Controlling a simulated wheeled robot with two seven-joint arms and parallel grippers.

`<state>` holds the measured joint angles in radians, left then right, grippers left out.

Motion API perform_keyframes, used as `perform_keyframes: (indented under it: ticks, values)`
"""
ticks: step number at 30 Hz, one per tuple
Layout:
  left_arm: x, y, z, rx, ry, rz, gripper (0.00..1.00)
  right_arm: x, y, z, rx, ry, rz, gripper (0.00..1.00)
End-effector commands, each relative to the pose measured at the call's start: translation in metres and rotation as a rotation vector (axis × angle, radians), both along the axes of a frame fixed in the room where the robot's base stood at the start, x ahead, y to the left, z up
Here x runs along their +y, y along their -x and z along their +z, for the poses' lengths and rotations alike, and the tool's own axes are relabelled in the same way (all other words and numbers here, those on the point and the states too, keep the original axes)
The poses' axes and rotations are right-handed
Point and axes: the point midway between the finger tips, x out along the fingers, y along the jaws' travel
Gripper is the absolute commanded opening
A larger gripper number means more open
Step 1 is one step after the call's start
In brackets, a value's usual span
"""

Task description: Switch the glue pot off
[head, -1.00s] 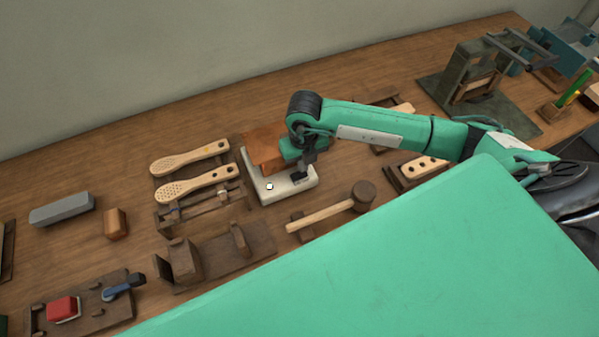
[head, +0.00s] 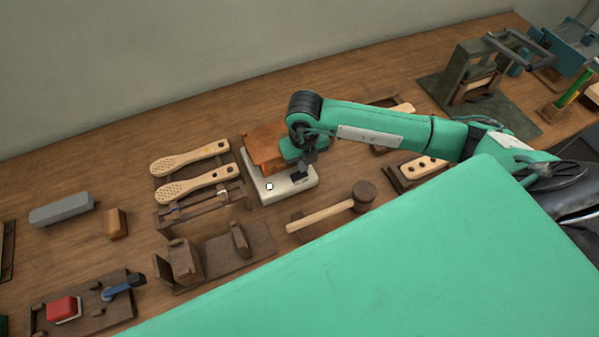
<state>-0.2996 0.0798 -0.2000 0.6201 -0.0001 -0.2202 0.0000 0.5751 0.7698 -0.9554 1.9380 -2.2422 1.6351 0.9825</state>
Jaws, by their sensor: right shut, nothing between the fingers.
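The glue pot is a copper-brown vessel (head: 262,150) on a white base (head: 272,196). A black switch (head: 300,176) sits on the right part of the base's top, and a small pale square with a dark edge (head: 269,187) is at its front left. My right gripper (head: 309,158) is shut and empty, pointing down just above and behind the black switch. The arm hides part of the pot's right side. I cannot tell whether the fingertips touch the switch or which way it is tipped. My left gripper is out of view.
Two wooden brush blanks (head: 190,158) lie on a rack left of the pot. A mallet (head: 335,209) lies in front of it. My green body covers the lower right.

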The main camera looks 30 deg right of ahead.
Motion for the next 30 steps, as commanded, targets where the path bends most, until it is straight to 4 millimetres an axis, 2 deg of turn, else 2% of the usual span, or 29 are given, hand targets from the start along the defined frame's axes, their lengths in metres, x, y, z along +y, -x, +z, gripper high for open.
perform_keyframes:
  ticks: [30]
  values:
    - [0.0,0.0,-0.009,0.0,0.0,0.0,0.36,0.0,0.0,-0.011,0.0,0.0,0.0,0.0]
